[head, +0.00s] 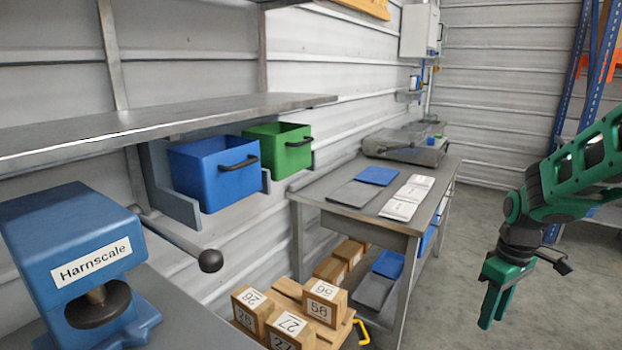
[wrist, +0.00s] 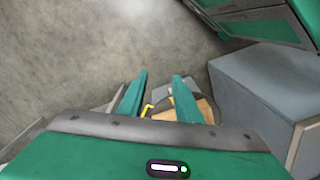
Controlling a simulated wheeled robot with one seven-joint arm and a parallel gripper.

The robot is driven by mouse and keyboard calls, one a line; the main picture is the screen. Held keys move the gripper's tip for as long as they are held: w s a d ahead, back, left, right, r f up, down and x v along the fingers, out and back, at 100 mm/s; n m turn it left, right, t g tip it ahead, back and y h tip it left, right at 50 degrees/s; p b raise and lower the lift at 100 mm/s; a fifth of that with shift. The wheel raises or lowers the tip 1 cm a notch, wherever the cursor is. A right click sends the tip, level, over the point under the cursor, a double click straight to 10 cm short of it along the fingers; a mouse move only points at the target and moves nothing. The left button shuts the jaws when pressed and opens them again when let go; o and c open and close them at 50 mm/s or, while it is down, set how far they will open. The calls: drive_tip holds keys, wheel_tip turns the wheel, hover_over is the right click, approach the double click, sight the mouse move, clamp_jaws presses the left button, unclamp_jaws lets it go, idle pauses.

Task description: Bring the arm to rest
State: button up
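My green arm reaches in from the right edge in the head view. My gripper (head: 492,305) hangs with its fingers pointing down over the bare floor, to the right of the grey table. In the wrist view the two green fingers of my gripper (wrist: 160,90) stand apart with a clear gap between them. Nothing is held between them. Beyond the fingertips a wooden surface and a yellow handle show, lower down and apart from the gripper.
A grey table (head: 345,212) with blue and white packs stands at centre. Numbered wooden blocks (head: 324,302) lie below left. A blue bin (head: 207,180) and green bin (head: 272,150) hang under the shelf (head: 150,120). A blue Harnscale machine (head: 65,235) stands at left. The floor at right is clear.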

drive_tip(key=s+r+m, duration=0.3)
drive_tip(key=s+m, duration=0.3)
drive_tip(key=s, duration=0.5)
drive_tip(key=s+r+m, duration=0.4)
drive_tip(key=s+m, duration=0.1)
drive_tip(key=s, duration=0.6)
drive_tip(key=shift+d+m, duration=0.4)
drive_tip(key=shift+d, duration=0.05)
drive_tip(key=shift+s+r, duration=0.1)
drive_tip(key=shift+w+f, duration=0.25)
drive_tip(key=shift+w, duration=0.4)
